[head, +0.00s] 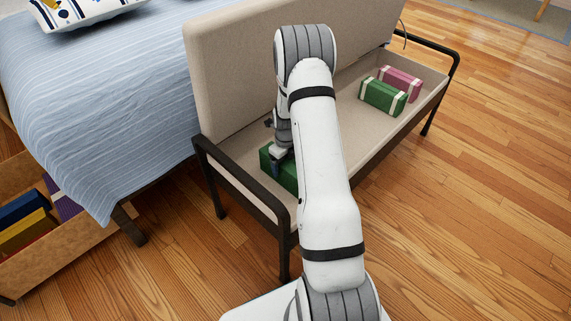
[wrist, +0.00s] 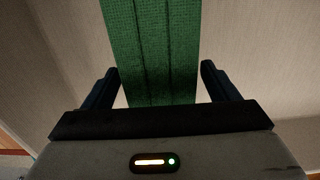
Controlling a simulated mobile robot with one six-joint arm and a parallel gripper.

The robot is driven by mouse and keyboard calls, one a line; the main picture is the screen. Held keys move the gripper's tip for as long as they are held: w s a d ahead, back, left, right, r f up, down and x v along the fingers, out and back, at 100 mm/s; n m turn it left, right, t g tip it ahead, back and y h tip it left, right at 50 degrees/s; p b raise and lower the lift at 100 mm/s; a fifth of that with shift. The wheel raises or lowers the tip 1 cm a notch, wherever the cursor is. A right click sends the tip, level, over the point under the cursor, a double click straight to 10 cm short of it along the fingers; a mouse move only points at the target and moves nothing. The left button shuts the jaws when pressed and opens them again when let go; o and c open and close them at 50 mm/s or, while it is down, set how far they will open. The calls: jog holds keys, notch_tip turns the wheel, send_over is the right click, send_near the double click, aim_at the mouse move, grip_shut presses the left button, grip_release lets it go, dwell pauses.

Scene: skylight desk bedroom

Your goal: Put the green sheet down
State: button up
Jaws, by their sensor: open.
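The green sheet (wrist: 150,40) is a folded, plain green bundle with fold lines along it. In the head view the green sheet (head: 290,177) lies at the near left end of the beige bench (head: 235,188), partly hidden by my arm. My gripper (wrist: 160,68) is open, with one finger on each side of the sheet's near end and a visible gap at each side. In the head view my gripper (head: 275,162) is low over the sheet, partly hidden behind my arm.
A green bundle with pale bands (head: 383,97) and a pink banded bundle (head: 401,82) lie at the bench's far right end. The bench's tall beige panel (head: 230,75) stands behind. A bed (head: 95,90) and an open drawer (head: 75,245) with folded cloths are at left.

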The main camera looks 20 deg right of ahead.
jog(key=s+a+r+n+p, duration=0.2)
jog(key=a+r+n, duration=0.15)
jog(key=r, duration=0.75)
jog(key=s+a+r+n+p, duration=0.15)
jog(key=r+n, duration=0.25)
jog(key=r, duration=0.6)
jog(key=s+a+r+n, duration=0.3)
jog(key=s+r+n, duration=0.1)
jog(key=s+n, duration=0.4)
jog(key=s+a+r+n, duration=0.4)
jog(key=s+n, duration=0.4)
jog(key=s+a+r+n+t, duration=0.1)
jog(key=s+a+r+n, duration=0.3)
jog(key=s+n, duration=0.3)
jog(key=shift+s+r+n, duration=0.25)
jog(key=shift+s+n, duration=0.15)
jog(key=shift+n, duration=0.35)
